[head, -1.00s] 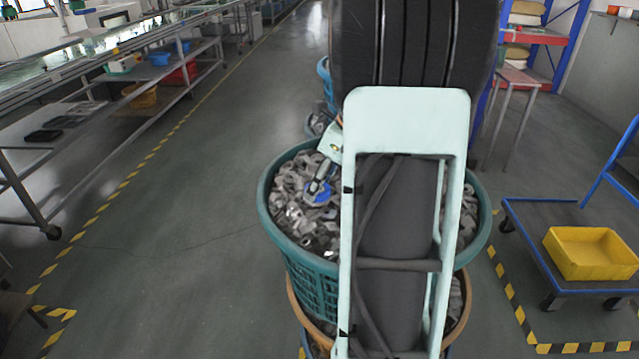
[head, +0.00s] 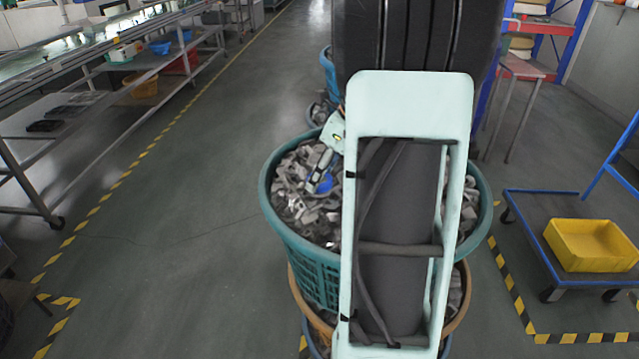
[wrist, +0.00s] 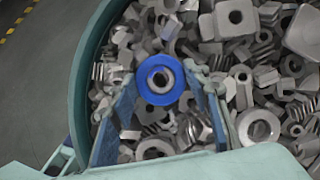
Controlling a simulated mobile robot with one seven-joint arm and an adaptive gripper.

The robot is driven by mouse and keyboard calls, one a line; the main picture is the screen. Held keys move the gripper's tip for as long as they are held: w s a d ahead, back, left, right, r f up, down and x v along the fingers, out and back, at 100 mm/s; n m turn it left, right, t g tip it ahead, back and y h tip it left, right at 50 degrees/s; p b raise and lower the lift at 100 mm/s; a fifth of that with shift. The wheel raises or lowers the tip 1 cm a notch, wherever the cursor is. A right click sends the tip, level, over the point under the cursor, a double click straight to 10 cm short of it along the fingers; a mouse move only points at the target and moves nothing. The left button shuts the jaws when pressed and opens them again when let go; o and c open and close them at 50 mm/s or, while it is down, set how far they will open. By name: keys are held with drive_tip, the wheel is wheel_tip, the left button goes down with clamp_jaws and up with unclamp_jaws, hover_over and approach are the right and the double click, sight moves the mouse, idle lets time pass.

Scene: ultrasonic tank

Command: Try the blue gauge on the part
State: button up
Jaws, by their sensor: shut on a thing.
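The blue gauge (wrist: 146,80) is a thick ring with a round hole, between the fingertips of my gripper (wrist: 161,84) in the wrist view. My gripper is shut on it, above the basket's load. In the head view the gauge (head: 325,183) is a small blue patch below my gripper (head: 319,172), partly covered. Grey metal parts (wrist: 244,90) lie heaped beneath: nuts, rings and blocks. Grey metal shows through the gauge's hole; I cannot tell whether the gauge touches a part or which part is meant.
The parts fill a green basket (head: 302,265), stacked on an orange-brown one (head: 462,318). My arm hides the basket's middle. A blue trolley (head: 540,205) with a yellow bin (head: 592,245) stands right, a long rack (head: 120,80) left. The floor between rack and basket is clear.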

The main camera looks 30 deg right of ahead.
drive_tip(key=shift+r+p, duration=1.95)
drive_tip(key=shift+r, duration=0.35)
drive_tip(key=shift+r, duration=0.1)
wheel_tip(320, 180, up, 4)
drive_tip(key=p, duration=0.4)
